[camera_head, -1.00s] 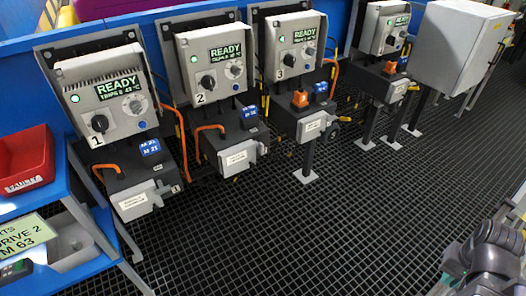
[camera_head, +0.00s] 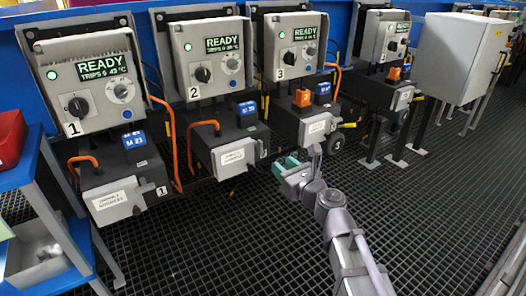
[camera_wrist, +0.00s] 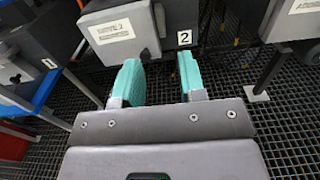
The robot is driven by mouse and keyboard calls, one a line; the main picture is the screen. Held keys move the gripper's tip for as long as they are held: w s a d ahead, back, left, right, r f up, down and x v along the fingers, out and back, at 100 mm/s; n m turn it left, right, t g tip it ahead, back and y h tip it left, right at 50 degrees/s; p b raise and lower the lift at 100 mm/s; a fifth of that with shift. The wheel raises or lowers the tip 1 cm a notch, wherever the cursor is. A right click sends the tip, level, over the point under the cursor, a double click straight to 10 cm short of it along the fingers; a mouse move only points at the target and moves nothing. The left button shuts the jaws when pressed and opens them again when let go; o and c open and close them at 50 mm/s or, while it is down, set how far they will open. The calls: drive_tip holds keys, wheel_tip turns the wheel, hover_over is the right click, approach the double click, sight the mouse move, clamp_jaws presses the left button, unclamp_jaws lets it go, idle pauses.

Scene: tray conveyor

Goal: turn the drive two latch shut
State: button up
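Drive two (camera_head: 240,140) is a dark box with a white label under a grey panel (camera_head: 208,58) marked 2 that reads READY. A pale grey latch-like piece (camera_head: 262,150) sits at its front right corner. In the wrist view, drive two's box (camera_wrist: 115,28) and its "2" tag (camera_wrist: 184,39) lie just beyond my fingers, with a grey piece (camera_wrist: 160,22) beside the tag. I cannot tell the latch's exact position. My gripper (camera_head: 287,167) has teal fingers and is just right of drive two's front corner. In the wrist view my gripper (camera_wrist: 160,72) is open and empty.
Drive one (camera_head: 115,180) stands to the left and drive three (camera_head: 305,125) to the right, close to my gripper. A blue shelf (camera_head: 50,225) with a red bin (camera_head: 10,138) is at far left. A grey cabinet (camera_head: 455,60) stands right. The grid floor in front is clear.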

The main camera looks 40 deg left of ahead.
sight(262, 148)
drive_tip(key=x, duration=1)
drive_tip(key=shift+w+a, duration=0.15)
drive_tip(key=shift+a, duration=0.15)
drive_tip(key=shift+c, duration=0.2)
clamp_jaws()
